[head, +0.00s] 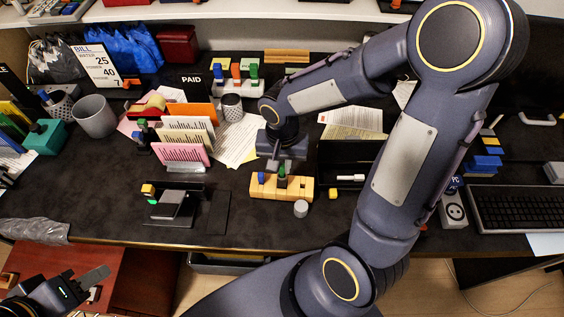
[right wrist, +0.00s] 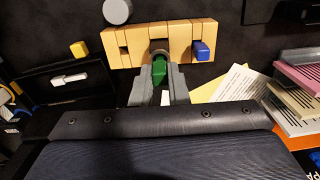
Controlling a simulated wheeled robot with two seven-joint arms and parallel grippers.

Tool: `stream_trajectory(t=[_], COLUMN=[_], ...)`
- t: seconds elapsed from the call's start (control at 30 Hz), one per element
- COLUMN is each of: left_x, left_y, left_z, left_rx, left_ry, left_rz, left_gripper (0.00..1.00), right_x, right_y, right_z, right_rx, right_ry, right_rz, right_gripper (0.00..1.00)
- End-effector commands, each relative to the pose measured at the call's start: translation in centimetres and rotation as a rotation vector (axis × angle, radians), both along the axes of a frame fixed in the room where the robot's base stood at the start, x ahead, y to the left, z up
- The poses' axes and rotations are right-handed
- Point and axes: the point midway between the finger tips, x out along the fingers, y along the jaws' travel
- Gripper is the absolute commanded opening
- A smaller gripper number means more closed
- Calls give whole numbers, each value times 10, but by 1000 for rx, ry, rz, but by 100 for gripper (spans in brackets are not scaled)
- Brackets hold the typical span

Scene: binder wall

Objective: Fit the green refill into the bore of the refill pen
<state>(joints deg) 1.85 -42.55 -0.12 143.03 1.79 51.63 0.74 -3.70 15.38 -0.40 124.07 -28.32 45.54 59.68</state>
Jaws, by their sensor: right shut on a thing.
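My right gripper (head: 282,163) points down at the yellow block rack (head: 264,189) and is shut on the green refill (right wrist: 159,70). The green refill also shows just below the fingers in the head view (head: 282,173). In the right wrist view the rack (right wrist: 125,42) lies just beyond the fingertips (right wrist: 158,78); I cannot tell whether the refill touches it. A blue piece (right wrist: 201,50) sits in another slot of the rack. I cannot pick out the refill pen or its bore with certainty. My left gripper (head: 93,284) is at the lower left, away from the rack.
A grey cylinder (head: 301,208) stands in front of the rack. A dark tray with a white piece (head: 350,177) and a yellow cube (head: 333,193) are to its right. A black stand (head: 171,210) is to the left, with card holders (head: 181,154) behind. Some front desk is clear.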

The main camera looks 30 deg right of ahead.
Motion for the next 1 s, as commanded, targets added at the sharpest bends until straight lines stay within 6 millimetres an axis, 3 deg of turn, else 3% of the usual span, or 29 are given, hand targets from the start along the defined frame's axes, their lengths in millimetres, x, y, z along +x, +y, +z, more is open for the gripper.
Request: stream_trajectory(t=[1.0], left_x=[0], left_y=[0], left_z=[-26], left_rx=[0], left_ry=[0], left_rz=[0], left_gripper=[39], right_x=[0], right_y=[0], right_z=[-26], right_rx=[0], right_ry=[0], right_rz=[0], right_gripper=[0])
